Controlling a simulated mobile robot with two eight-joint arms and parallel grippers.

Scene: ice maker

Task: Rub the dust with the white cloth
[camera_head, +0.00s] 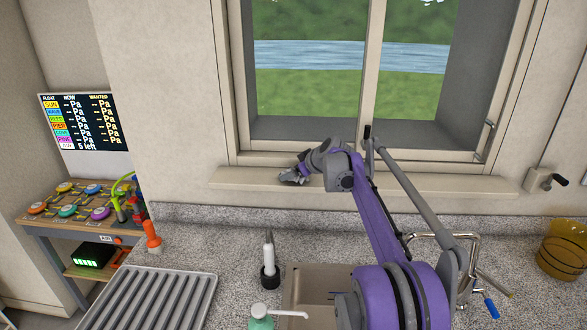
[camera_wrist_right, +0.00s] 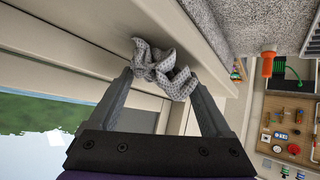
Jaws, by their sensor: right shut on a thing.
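My right gripper (camera_head: 303,171) reaches to the window sill (camera_head: 240,178), left of the window's middle. It is shut on the crumpled cloth (camera_head: 290,177). In the right wrist view the cloth (camera_wrist_right: 165,70) looks white-grey and knitted, bunched between the two fingertips (camera_wrist_right: 164,82). The cloth is at the pale sill (camera_wrist_right: 200,45), close to its surface; I cannot tell whether it touches. I cannot make out any dust on the sill. My left gripper is not in view.
Below the sill are a granite counter (camera_head: 195,235), an orange-topped torch-like item (camera_head: 152,237), a ribbed drainer (camera_head: 150,300), a sink (camera_head: 300,285) with a tap, and a soap bottle (camera_head: 261,318). A basket (camera_head: 563,250) stands at right. The sill's left end is clear.

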